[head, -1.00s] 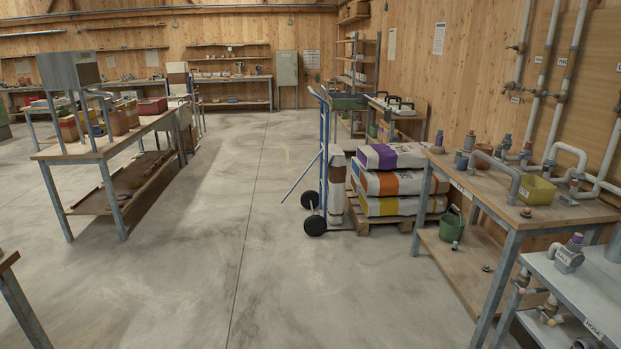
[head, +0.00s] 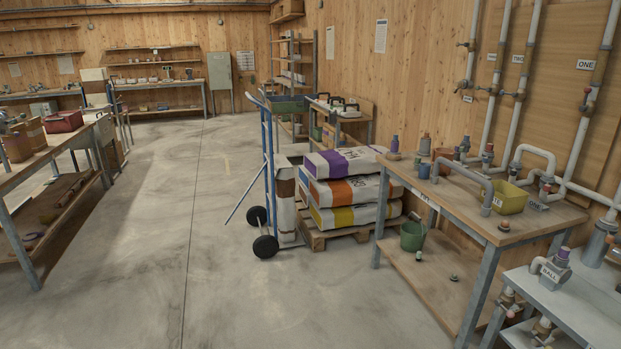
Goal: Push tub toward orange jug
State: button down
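A yellow tub (head: 510,198) stands upright on the workbench (head: 480,222) at the right, beside a grey bent pipe. A small orange-brown vessel (head: 443,158) stands farther back on the same bench, to the left of the tub and apart from it. It may be the orange jug, but it is too small to tell. A red tub (head: 63,121) sits on the table at the left. My gripper is not in view.
A blue hand truck (head: 268,165) and a pallet stacked with sacks (head: 350,190) stand left of the workbench. A green bucket (head: 413,236) is on its lower shelf. A grey valve bench (head: 570,300) is at the lower right. The middle floor is clear.

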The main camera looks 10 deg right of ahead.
aim_at(510, 199)
jog(key=z, duration=0.5)
jog(key=i, duration=1.35)
jog(key=z, duration=0.4)
